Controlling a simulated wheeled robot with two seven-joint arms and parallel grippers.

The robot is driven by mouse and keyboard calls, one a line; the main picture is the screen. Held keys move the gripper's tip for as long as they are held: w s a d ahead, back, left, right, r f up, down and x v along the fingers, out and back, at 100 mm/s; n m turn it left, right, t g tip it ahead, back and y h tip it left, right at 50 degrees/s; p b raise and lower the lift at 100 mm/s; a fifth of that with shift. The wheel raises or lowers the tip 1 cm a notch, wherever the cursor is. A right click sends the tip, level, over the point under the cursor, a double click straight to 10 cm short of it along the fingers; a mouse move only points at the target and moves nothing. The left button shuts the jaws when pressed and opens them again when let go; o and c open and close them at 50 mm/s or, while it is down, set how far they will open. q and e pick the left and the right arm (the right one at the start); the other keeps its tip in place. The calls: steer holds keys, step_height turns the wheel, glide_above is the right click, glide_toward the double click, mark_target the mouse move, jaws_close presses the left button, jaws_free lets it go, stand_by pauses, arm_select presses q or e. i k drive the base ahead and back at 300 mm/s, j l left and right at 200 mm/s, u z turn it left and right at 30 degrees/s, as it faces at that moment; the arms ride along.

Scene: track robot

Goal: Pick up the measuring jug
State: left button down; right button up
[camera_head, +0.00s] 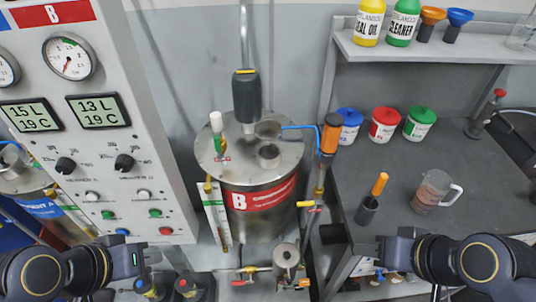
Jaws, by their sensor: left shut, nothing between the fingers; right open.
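The measuring jug (428,194) is a clear, see-through jug with a handle on its right, standing on the dark worktop (484,190) at the right. It seems to hold a little reddish-brown content. My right gripper (382,250) is open and empty, in front of the worktop, below and left of the jug and apart from it. My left gripper (146,258) is shut and empty in front of the control panel, far left of the jug.
A dark cup with an orange-handled tool (368,208) stands just left of the jug. Blue, red and green lidded tubs (384,124) stand behind it. A shelf (436,51) above holds bottles and funnels. A steel tank (254,180) with pipes stands left of the worktop.

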mark_target(437, 183)
steer(key=z, duration=1.55)
steer(key=i+l+u, duration=0.4)
steer(key=l+u, duration=0.25)
steer(key=i+l+u, duration=0.1)
steer(key=l+u, duration=0.2)
steer(key=l, duration=0.15)
